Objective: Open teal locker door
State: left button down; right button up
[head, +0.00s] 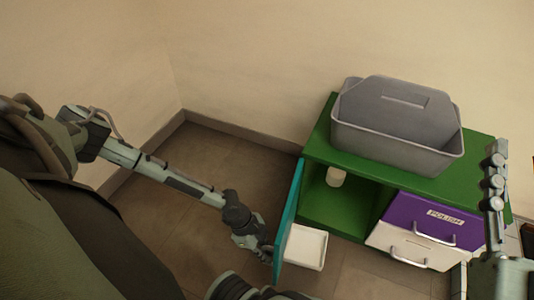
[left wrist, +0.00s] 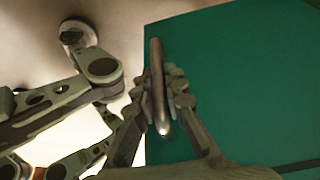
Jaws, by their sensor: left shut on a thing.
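The teal locker door (head: 289,215) stands swung outward from the left side of the green cabinet, so the compartment behind it is open to view. My left gripper (head: 266,249) is at the door's outer face, near its lower free end. In the left wrist view the teal door (left wrist: 235,80) fills the right side. There my left gripper (left wrist: 162,98) is shut on the grey bar handle (left wrist: 157,70), with the fingers on either side of it. Part of my right arm shows at the right edge of the head view; its jaw state is unclear.
The green cabinet (head: 312,149) carries a grey caddy (head: 385,148). A pale cup (head: 336,176) stands inside the open compartment. A purple drawer (head: 419,214) and a white drawer (head: 409,247) are shut. A white tray (head: 305,247) sits beside the door's inner face. Floor left of the door is clear.

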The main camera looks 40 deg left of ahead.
pick_arm(q)
jog(key=c, duration=1.9)
grip_release()
jog(key=shift+o, duration=0.2)
jog(key=v, duration=1.2)
